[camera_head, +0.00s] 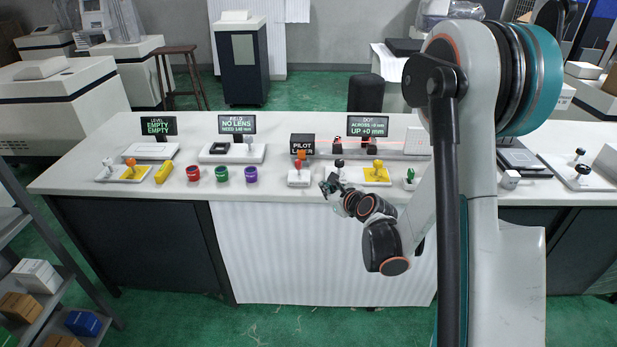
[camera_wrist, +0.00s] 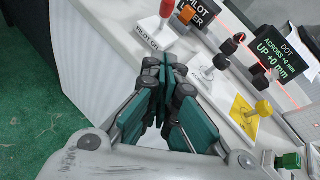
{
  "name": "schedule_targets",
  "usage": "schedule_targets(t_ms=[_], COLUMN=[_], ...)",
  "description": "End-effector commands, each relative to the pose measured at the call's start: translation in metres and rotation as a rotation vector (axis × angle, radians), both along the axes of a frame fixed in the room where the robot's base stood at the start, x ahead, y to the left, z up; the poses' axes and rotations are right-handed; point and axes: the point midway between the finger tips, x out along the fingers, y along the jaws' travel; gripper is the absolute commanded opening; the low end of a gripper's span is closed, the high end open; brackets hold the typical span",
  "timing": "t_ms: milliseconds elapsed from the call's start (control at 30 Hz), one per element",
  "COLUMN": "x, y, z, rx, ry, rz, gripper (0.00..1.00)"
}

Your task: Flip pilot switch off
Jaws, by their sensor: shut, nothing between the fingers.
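The pilot switch (camera_head: 298,178) is a small white base with a red-knobbed lever, on the counter in front of the black pilot laser box (camera_head: 302,144). In the wrist view the pilot switch (camera_wrist: 167,9) shows at the top, its lever standing up and its base marked "PILOT ON". My gripper (camera_head: 331,185) is just right of the switch near the counter's front edge. In the wrist view my gripper (camera_wrist: 167,68) has its fingers together, empty, apart from the switch and in front of its label.
A black-knobbed lever (camera_wrist: 220,62) and a yellow-knobbed lever (camera_wrist: 263,109) stand right of the switch. A green knob (camera_wrist: 287,160) is farther right. The dot display (camera_head: 367,126) reads up +0 mm. Red, green and purple cups (camera_head: 251,174) stand left.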

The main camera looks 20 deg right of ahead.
Motion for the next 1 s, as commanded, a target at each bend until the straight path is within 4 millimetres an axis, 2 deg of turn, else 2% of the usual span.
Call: schedule_targets(t_ms=[133,267,633,800,1000], x=[0.008,0.026,0.092,0.112,0.124], y=[0.002,0.005,0.015,0.023,0.027], z=[-0.005,-0.014,-0.043,-0.033,-0.027], rx=[-0.001,-0.001,-0.001,-0.002,-0.001], ry=[0.000,0.000,0.000,0.000,0.000], rz=[0.002,0.003,0.002,0.002,0.000], gripper=[0.00,0.00,0.00,0.00,0.00])
